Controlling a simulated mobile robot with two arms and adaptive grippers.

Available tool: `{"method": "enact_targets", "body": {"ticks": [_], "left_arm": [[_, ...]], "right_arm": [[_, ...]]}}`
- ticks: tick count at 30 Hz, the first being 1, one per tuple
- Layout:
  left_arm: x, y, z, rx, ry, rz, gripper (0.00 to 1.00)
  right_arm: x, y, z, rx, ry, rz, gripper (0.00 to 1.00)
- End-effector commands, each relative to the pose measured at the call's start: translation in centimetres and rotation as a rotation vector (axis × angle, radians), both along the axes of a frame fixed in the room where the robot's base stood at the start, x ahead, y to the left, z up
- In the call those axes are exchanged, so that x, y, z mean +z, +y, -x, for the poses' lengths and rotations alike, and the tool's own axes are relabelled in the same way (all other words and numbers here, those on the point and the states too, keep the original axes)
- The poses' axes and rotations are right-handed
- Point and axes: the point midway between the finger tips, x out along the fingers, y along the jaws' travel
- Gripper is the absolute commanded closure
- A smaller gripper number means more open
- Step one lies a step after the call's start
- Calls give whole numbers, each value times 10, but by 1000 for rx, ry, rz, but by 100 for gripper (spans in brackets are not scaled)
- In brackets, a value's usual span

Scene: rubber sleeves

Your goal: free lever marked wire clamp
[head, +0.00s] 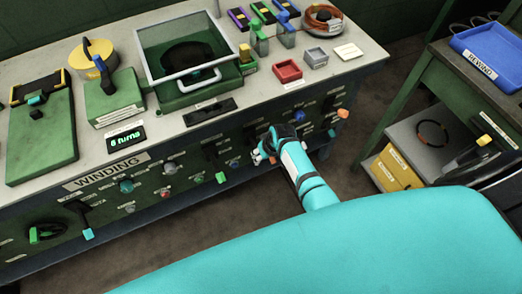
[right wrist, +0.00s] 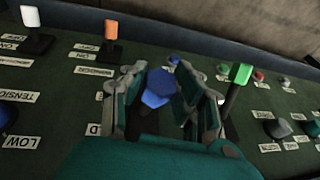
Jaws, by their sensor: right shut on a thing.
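My right gripper (head: 268,151) is at the front control panel (head: 200,170) in the head view, with its arm coming from the lower right. In the right wrist view my right gripper (right wrist: 160,105) has its two fingers on either side of a blue handle (right wrist: 157,85) and is shut on it. The lower part of that handle is partly hidden by the gripper. I cannot read a wire clamp label in either view, so I cannot tell which lever bears it. My left gripper is not in view.
Close to the right gripper stand a green-tipped lever (right wrist: 241,73), an orange-tipped lever (right wrist: 110,30) and a white-tipped lever (right wrist: 31,17). The benchtop (head: 190,112) above carries a lidded box and trays. A side table with a blue tray (head: 485,50) stands at the right.

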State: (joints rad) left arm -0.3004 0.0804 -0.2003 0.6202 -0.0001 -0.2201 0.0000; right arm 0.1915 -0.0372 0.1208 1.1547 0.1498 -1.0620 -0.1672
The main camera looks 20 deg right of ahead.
Motion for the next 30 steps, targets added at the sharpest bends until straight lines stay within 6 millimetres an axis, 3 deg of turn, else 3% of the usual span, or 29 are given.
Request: {"method": "enact_targets", "body": {"ticks": [8, 15, 24, 30], "left_arm": [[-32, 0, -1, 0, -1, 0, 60], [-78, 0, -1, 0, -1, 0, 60], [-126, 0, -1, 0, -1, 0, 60], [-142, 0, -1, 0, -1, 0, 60]], "right_arm": [[-37, -3, 6, -1, -260, -4, 100], [-61, -3, 1, 0, -474, -12, 100], [-76, -2, -7, 0, -666, -19, 100], [-78, -2, -10, -1, -733, -23, 100]]}}
